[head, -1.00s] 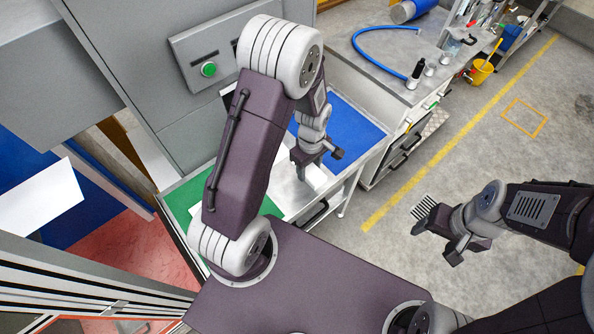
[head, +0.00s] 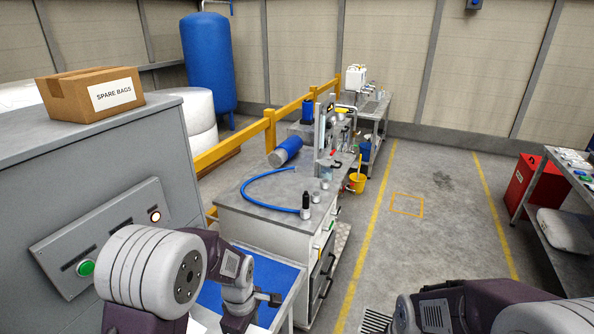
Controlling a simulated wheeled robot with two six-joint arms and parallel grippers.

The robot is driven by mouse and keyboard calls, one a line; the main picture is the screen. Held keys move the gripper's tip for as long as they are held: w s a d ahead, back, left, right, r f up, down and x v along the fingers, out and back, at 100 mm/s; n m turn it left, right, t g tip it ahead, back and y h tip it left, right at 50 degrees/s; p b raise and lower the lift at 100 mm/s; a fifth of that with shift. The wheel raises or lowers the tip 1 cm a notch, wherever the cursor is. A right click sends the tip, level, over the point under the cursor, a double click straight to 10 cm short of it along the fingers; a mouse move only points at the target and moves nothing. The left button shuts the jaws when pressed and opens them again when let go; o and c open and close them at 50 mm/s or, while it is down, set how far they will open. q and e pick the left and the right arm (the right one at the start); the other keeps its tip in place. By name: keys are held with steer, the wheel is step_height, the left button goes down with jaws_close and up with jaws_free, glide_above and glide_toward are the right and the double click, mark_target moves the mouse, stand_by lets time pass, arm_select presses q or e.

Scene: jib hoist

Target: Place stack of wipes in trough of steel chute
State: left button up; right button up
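My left gripper (head: 250,316) is at the bottom of the head view, pointing down over the blue surface (head: 211,297) of the bench. Its fingertips run into the lower picture edge, so I cannot see whether it is open or what is between them. I cannot make out the stack of wipes or the steel chute in this view. My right arm enters at the bottom right, and its gripper is not in view.
A grey cabinet (head: 75,165) with a green button (head: 86,268) carries a cardboard box (head: 90,92) marked SPARE BAGS. A workbench (head: 276,208) holds a blue hose (head: 262,188) and small bottles. The floor (head: 410,250) to the right is largely clear.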

arm_select(q)
steer(key=a+m, duration=0.1)
steer(key=a, duration=0.1)
steer(key=a+f+m, duration=0.1)
steer(key=a+m, duration=0.1)
steer(key=shift+a+b, duration=0.1)
steer(key=shift+b, duration=0.3)
steer(key=shift+s+a+f+m, duration=0.1)
steer(key=shift+a+m, duration=0.2)
steer(key=shift+m, duration=0.6)
steer(key=m, duration=0.4)
steer(key=shift+s+a+m, duration=0.2)
steer(key=shift+s+m, duration=0.05)
steer(key=shift+m, duration=0.15)
steer(key=m, duration=0.4)
steer(key=shift+m, duration=0.4)
